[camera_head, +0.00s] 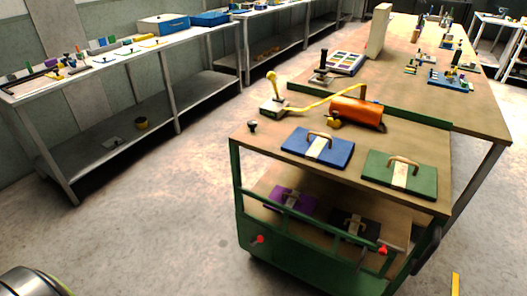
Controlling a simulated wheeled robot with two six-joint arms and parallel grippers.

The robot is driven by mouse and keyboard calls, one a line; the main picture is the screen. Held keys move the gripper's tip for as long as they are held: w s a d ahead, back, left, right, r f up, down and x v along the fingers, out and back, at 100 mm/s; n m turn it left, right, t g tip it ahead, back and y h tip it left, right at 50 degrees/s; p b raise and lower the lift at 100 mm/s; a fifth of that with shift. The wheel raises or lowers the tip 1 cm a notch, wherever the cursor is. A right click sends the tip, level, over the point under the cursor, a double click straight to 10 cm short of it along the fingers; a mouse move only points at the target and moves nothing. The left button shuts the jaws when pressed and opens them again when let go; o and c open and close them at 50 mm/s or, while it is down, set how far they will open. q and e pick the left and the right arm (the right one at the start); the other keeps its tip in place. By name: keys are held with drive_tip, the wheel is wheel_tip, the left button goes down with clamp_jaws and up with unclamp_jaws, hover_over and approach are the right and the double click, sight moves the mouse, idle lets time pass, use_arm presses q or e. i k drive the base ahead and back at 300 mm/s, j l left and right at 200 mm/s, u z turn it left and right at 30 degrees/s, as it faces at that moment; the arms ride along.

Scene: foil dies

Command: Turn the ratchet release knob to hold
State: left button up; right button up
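I cannot tell for sure which part is the ratchet release knob. A small black knob (252,126) stands near the left front corner of the green-framed cart top. A yellow and black knob-like part (333,121) sits beside an orange cylinder (357,113). A yellow ball-topped lever (272,82) rises from a small base, with a yellow strap (315,103) running right from it. Red knobs show low on the cart's front, one at the left (259,239) and one at the right (382,249). No hold marking is readable. Neither of my grippers is in view.
A blue die plate (296,151) and a green die plate (417,178) with handles lie on the cart. Purple (290,199) and dark (343,224) plates lie on its lower shelf. A long wooden table (470,112) adjoins behind. The floor left of the cart is clear.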

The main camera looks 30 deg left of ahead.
sight(253, 124)
drive_tip(key=i+j+z, duration=0.1)
drive_tip(key=j+z, duration=0.6)
drive_tip(key=z, duration=0.15)
